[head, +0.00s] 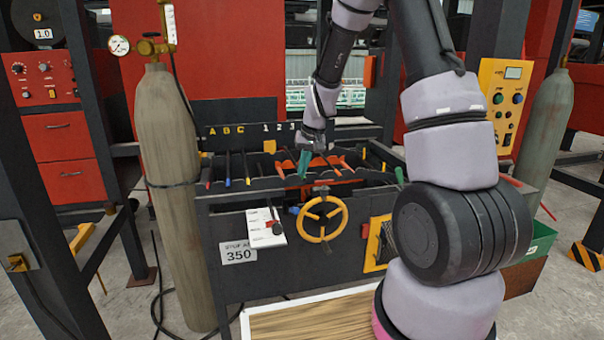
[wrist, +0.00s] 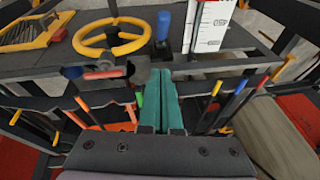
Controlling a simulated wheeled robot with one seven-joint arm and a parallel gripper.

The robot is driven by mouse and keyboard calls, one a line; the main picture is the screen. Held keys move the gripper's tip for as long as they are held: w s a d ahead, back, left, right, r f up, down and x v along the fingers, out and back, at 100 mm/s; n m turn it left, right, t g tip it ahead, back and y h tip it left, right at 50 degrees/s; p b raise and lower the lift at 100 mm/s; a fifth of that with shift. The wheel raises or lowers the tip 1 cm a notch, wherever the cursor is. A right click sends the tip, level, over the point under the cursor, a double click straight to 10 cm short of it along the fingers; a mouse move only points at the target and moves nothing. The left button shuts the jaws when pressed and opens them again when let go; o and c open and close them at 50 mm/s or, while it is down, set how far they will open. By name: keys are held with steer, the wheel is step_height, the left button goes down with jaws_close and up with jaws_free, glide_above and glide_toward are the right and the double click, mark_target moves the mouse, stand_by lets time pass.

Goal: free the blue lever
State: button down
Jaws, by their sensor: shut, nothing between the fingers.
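My gripper (head: 304,172) has teal fingers. They are pressed together, empty, and point down over the dark lever rack. In the wrist view the shut fingertips (wrist: 161,74) are near the rack's front bar. A thin lever with a blue tip (head: 228,182) stands left of my gripper, between a red-tipped and a yellow-tipped lever. The blue tip also shows in the wrist view (wrist: 240,86), right of my fingers and apart from them. A thicker blue handle (wrist: 162,26) stands between the yellow wheel and the white scale card. The lever bases are partly hidden by the rack.
A yellow handwheel (head: 322,218) and white card (head: 266,227) are on the rack's front. Red-orange bars (head: 333,164) lie among the levers near my gripper. Grey gas cylinders (head: 170,190) stand at both sides. Dark bars (wrist: 210,66) cross close to my fingers.

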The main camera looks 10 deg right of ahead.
mark_target(294, 210)
steer(key=x, duration=0.3)
steer(key=s+x, duration=0.1)
steer(key=x, duration=0.2)
steer(key=s+x, duration=0.1)
steer(key=x, duration=0.2)
steer(key=shift+a+f, duration=0.2)
steer(key=shift+f, duration=0.5)
steer(key=shift+s+f, duration=0.15)
steer(key=shift+f, duration=0.1)
